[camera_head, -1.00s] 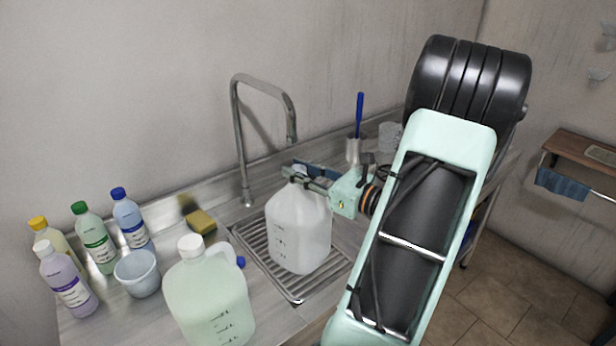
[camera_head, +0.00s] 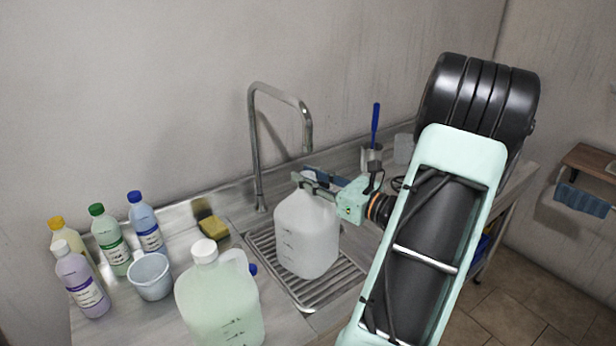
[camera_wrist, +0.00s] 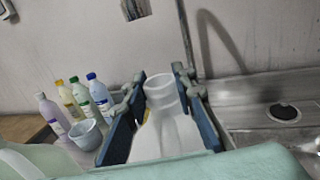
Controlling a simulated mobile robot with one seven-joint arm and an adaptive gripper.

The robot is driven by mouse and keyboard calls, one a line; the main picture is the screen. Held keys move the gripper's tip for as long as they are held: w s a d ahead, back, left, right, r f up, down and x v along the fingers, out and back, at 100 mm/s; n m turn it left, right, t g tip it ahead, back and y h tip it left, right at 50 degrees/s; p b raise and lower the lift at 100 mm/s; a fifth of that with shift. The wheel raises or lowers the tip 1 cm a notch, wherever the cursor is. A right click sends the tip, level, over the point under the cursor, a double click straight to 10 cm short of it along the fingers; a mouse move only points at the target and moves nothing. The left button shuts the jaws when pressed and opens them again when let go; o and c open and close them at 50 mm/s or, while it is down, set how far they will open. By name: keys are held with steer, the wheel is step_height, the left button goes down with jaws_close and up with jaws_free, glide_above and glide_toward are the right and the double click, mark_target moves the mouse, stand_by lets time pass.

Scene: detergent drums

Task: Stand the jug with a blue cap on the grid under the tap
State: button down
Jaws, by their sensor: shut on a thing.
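A white translucent jug (camera_head: 306,238) is upright over the ribbed drain grid (camera_head: 330,293), close to or on it; I cannot tell whether its base touches. A blue cap (camera_head: 252,269) shows beside a pale container (camera_head: 238,259), mostly hidden behind a green-tinted jug with a white cap (camera_head: 220,305).
Several labelled bottles (camera_head: 112,238) and a light-blue cup (camera_head: 150,277) stand at the left. A brush in a holder (camera_head: 372,158) stands behind my gripper. The wall is close behind the counter.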

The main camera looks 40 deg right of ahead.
steer(key=shift+f+b, duration=0.4)
steer(key=shift+f, duration=0.2)
steer(key=c, duration=1.5)
jaws_free()
steer(key=shift+s, duration=0.1)
steer(key=s, duration=0.4)
steer(key=s+d, duration=0.1)
steer(key=s, duration=0.6)
steer(key=shift+s+d, duration=0.35)
steer(key=shift+d, duration=0.05)
steer(key=shift+a, duration=0.1)
